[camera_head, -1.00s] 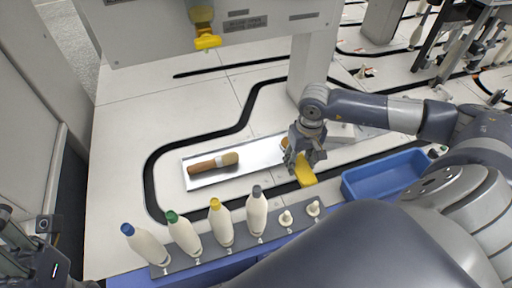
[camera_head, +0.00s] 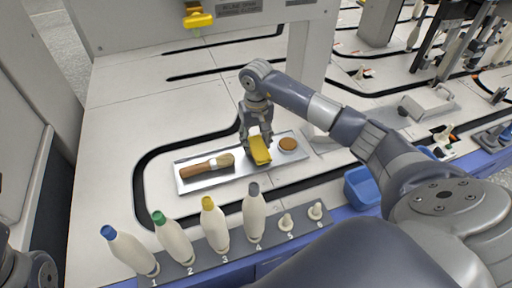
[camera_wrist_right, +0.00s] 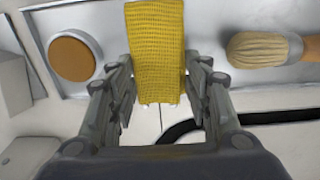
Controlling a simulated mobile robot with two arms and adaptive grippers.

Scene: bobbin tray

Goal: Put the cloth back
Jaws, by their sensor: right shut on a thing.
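My right gripper (camera_head: 257,143) is shut on the yellow cloth (camera_head: 259,152). In the right wrist view the cloth (camera_wrist_right: 155,50) stands between the two fingers (camera_wrist_right: 158,90). In the head view the cloth is over the metal tray (camera_head: 226,181), between a wooden-handled brush (camera_head: 207,166) and a round brown-topped tin (camera_head: 288,144). I cannot tell whether the cloth touches the tray. At the left edge, a dark part of my left arm shows, but its fingers do not.
Several bobbins with coloured tops stand in a numbered rack (camera_head: 215,252) in front of the tray. A blue bin (camera_head: 361,187) is right of the tray, partly hidden by my arm. A yellow thing (camera_head: 198,18) hangs on the machine behind. White table is free left of the tray.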

